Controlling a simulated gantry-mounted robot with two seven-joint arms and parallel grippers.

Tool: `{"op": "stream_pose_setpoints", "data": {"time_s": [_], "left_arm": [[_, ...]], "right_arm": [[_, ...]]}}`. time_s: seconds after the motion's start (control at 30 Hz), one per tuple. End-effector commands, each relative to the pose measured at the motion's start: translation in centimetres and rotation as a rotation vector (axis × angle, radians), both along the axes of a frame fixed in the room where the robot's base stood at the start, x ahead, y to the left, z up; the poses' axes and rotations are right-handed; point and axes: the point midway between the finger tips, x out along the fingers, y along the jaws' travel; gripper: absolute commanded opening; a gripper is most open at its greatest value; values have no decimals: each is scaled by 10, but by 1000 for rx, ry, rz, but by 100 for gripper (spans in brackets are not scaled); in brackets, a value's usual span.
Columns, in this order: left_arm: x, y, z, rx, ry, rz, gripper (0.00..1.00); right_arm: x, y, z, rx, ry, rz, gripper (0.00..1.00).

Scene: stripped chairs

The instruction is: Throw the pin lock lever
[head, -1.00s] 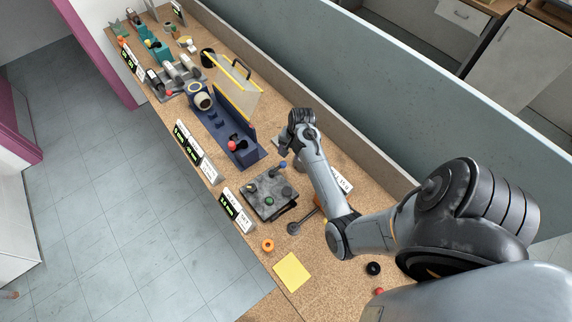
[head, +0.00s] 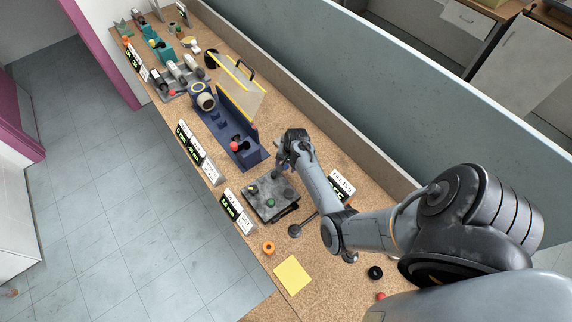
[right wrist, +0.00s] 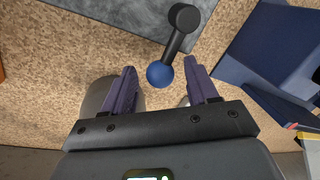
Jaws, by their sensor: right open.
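In the right wrist view a short dark lever (right wrist: 178,35) with a blue ball knob (right wrist: 160,74) reaches from the plate. My right gripper (head: 281,168) is over the far right corner of the plate and hides the blue knob in the head view. In the wrist view my right gripper (right wrist: 161,72) is open, with the blue knob between its fingertips in the picture; contact cannot be told. My left gripper is out of view.
A dark blue fixture (head: 222,131) with a red knob (head: 233,146) and a yellow-edged clear guard (head: 240,88) stands beyond the plate. Sign cards (head: 236,208) line the front edge. An orange ring (head: 268,247) and yellow note (head: 292,275) lie nearer.

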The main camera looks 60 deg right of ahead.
Motion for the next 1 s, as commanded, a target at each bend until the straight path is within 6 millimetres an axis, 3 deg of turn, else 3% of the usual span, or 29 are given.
{"op": "stream_pose_setpoints", "data": {"time_s": [0.23,0.6,1.0], "left_arm": [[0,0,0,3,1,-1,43],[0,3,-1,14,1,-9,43],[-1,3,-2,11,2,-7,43]], "right_arm": [[0,0,0,0,0,0,57],[0,0,0,0,0,0,0],[9,6,0,1,0,42,0]]}}
